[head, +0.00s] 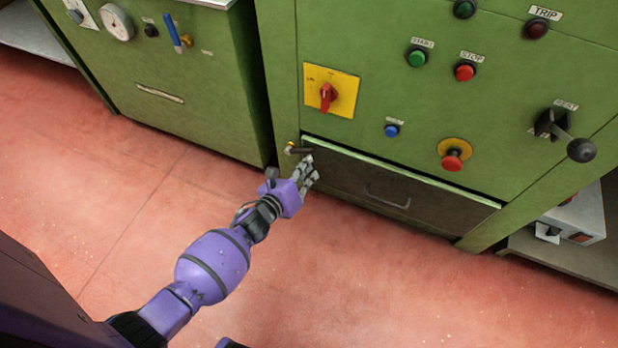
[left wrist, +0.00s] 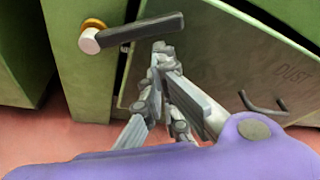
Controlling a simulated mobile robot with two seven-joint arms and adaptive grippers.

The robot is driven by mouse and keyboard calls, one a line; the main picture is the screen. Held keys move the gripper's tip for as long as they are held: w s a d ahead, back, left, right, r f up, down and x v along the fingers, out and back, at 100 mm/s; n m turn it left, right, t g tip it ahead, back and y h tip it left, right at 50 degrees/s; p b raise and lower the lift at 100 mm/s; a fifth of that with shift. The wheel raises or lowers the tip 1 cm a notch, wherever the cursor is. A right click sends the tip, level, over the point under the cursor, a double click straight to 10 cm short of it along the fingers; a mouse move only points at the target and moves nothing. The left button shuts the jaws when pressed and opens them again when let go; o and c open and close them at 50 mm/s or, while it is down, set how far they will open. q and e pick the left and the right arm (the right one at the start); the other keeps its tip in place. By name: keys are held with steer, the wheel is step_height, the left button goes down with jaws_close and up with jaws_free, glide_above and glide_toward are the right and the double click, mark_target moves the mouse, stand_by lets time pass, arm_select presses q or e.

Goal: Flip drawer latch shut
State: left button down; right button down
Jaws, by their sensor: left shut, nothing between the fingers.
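The dark grey drawer (head: 420,207) sits low in the green machine and has a wire handle (head: 387,195). It also shows in the left wrist view (left wrist: 225,65), with the word DUST on its front. The latch (head: 291,149) is at the drawer's upper left corner. In the left wrist view its dark lever (left wrist: 152,28) points right from a brass-ringed pivot (left wrist: 91,37), across the drawer's corner. My left gripper (head: 308,165) is shut and empty. Its fingertips (left wrist: 163,48) are just below the lever; I cannot tell whether they touch it. My right gripper is out of view.
Above the drawer are a red rotary switch on a yellow plate (head: 345,78), a blue button (head: 391,130), a red mushroom button (head: 452,160) and a ball-ended lever (head: 580,150). Another green cabinet (head: 190,100) stands at left. The reddish floor (head: 100,200) is clear.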

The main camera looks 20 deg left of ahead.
mark_target(299, 150)
arm_select(q)
steer(key=shift+a+r, duration=0.1)
steer(key=shift+r, duration=0.1)
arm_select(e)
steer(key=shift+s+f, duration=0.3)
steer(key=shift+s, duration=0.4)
arm_select(q)
steer(key=shift+r+n+h, duration=0.3)
steer(key=shift+r+n, duration=0.05)
steer(key=shift+n, duration=0.15)
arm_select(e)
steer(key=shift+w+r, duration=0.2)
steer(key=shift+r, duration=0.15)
arm_select(q)
steer(key=shift+a+r+n+h+p, duration=0.15)
steer(key=shift+r+n+h+p, duration=0.35)
steer(key=shift+r+n, duration=0.2)
steer(key=r+n, duration=0.1)
steer(key=n, duration=0.1)
steer(key=a+r+n+t+h, duration=0.1)
steer(key=n, duration=0.1)
steer(key=a+r+n+t, duration=0.1)
steer(key=shift+a+r+n+h, duration=0.1)
steer(key=shift+r+n+h, duration=0.2)
steer(key=shift+n+h, duration=0.1)
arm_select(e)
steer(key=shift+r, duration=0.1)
